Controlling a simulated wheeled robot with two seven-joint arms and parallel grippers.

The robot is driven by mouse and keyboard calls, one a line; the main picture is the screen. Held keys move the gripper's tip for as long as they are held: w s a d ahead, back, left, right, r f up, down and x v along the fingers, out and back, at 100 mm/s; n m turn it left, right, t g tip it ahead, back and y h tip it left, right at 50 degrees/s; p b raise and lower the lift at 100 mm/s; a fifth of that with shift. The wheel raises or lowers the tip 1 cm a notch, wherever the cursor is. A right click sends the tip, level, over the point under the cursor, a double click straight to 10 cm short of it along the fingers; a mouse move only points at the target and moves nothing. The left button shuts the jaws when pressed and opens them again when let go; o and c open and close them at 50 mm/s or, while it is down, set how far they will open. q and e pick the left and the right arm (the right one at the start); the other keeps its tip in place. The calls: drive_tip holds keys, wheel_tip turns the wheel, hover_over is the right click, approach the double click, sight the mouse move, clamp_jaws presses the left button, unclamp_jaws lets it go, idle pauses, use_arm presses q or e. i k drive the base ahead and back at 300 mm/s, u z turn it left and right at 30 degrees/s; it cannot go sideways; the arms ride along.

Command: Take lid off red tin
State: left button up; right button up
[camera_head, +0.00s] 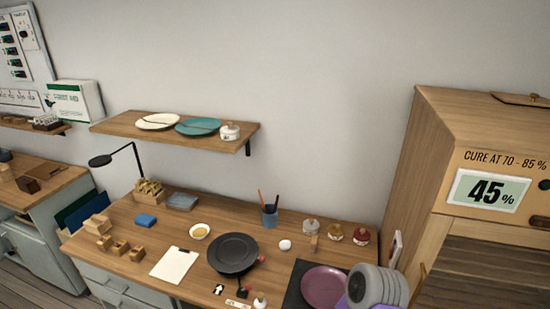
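A small red tin (361,236) stands upright at the back right of the wooden desk (215,209). Something pale, which looks like a lid with a knob, sits on top of it; the detail is too small to be sure. Two similar small containers stand to its left: one with a yellowish body (336,233) and one greyish (311,227).
A black round turntable (233,254) stands mid-desk, near a clipboard (175,264) and a blue cup (269,214) of tools. A wooden cabinet (430,150) rises at right; a shelf (130,128) hangs above.

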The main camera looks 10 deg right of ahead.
sight(362, 235)
drive_tip(key=z, duration=2.2)
drive_tip(key=i, duration=0.35)
drive_tip(key=u, duration=0.45)
